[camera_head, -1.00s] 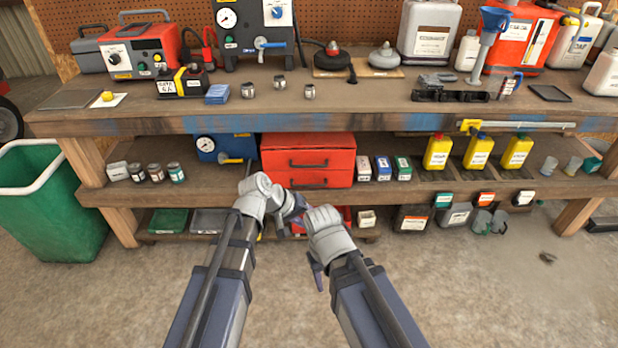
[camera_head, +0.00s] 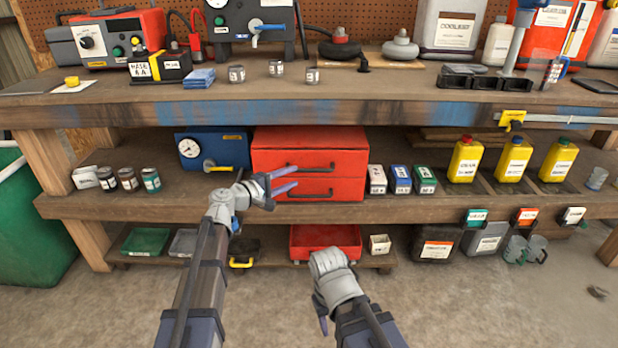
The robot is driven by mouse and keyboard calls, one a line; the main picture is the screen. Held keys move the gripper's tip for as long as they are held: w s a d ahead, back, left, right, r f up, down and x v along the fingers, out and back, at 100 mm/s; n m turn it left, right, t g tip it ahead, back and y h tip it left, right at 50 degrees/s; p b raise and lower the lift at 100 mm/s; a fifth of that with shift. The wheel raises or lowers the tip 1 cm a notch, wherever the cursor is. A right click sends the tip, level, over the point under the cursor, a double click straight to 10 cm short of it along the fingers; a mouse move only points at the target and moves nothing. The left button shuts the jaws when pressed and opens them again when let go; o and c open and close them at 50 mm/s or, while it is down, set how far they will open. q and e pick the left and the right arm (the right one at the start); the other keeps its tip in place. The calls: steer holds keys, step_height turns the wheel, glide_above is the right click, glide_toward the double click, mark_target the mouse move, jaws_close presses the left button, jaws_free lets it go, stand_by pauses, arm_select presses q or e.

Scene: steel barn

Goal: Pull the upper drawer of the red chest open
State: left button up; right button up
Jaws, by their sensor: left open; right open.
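The red chest (camera_head: 262,158) stands on the middle shelf under the bench top. It has two drawers, each with a dark bar handle. The upper drawer (camera_head: 345,167) looks shut, and its handle (camera_head: 312,168) runs across its front. My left gripper (camera_head: 285,178) is open in front of the left part of the chest, its two fingers pointing right toward the drawer fronts. It appears apart from the handle, though the depth gap is hard to tell. My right gripper (camera_head: 322,322) hangs low in front of the bottom shelf; its fingers are mostly hidden behind its wrist.
A blue gauge box (camera_head: 222,150) stands left of the chest. Small cartons (camera_head: 400,180) and yellow bottles (camera_head: 464,160) stand to its right. A red tray (camera_head: 342,236) lies on the bottom shelf below. The bench top (camera_head: 400,88) overhangs the shelf. A green bin (camera_head: 30,225) stands at left.

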mark_target(306, 171)
arm_select(q)
steer(key=shift+b+x, duration=0.5)
steer(key=shift+x, duration=3.45)
jaws_close()
